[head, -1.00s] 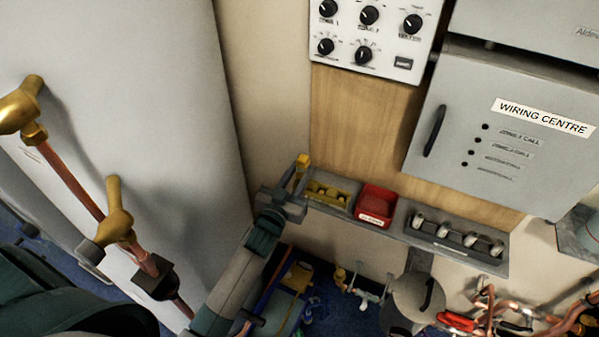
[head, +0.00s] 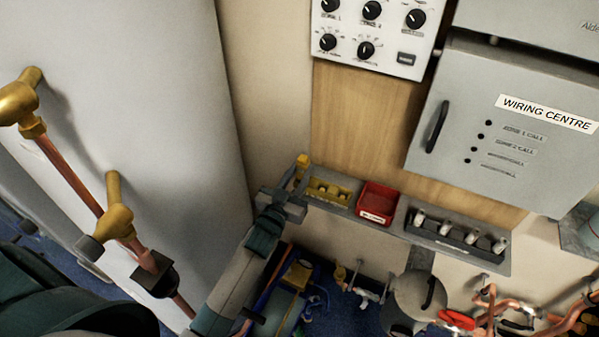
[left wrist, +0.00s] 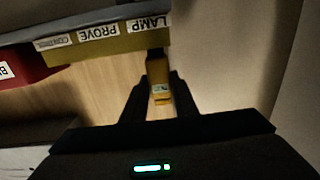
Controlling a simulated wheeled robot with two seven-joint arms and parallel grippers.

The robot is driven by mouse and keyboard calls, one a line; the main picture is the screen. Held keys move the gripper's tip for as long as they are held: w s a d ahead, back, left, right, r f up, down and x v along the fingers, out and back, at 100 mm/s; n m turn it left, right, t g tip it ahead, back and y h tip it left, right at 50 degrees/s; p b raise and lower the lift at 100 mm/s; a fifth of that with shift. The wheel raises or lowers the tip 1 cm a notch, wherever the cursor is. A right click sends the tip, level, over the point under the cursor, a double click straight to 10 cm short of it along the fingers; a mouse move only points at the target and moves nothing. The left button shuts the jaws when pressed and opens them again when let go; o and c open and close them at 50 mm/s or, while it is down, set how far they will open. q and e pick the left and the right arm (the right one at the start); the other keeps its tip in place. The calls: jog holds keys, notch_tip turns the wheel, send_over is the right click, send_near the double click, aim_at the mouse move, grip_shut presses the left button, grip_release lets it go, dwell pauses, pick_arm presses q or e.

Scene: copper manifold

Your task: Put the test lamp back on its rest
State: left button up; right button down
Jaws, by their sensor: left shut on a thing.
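The test lamp (head: 302,162) is a small yellow piece held in my left gripper (head: 287,196), at the left end of the shelf. In the left wrist view the lamp (left wrist: 159,80) stands between the two dark fingers (left wrist: 153,92), which are shut on it. Its far end meets the end of the yellow rack (left wrist: 110,45) marked LAMP and PROVE. I cannot tell whether they touch. In the head view this yellow rack (head: 330,188) lies just right of the lamp. My right gripper is not in view.
A red bin (head: 377,203) and a grey rack of white-topped pieces (head: 457,238) stand on the same shelf. A wiring cabinet (head: 500,130) hangs above right. A large pale panel (head: 170,110) rises at left. Copper pipes (head: 550,325) lie lower right.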

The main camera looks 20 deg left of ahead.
pick_arm(q)
jog(key=shift+s+a+f+b, duration=0.15)
jog(key=shift+f+b, duration=0.25)
jog(key=shift+f, duration=0.3)
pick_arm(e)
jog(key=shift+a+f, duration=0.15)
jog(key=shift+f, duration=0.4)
pick_arm(q)
jog(key=shift+f, duration=0.1)
jog(key=shift+a+f, duration=0.1)
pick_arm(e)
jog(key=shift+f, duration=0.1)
pick_arm(q)
jog(key=shift+a, duration=0.1)
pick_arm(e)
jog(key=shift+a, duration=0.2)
pick_arm(q)
jog(key=shift+d+r+p, duration=0.2)
jog(key=shift+r+p, duration=0.15)
jog(key=shift+r, duration=0.05)
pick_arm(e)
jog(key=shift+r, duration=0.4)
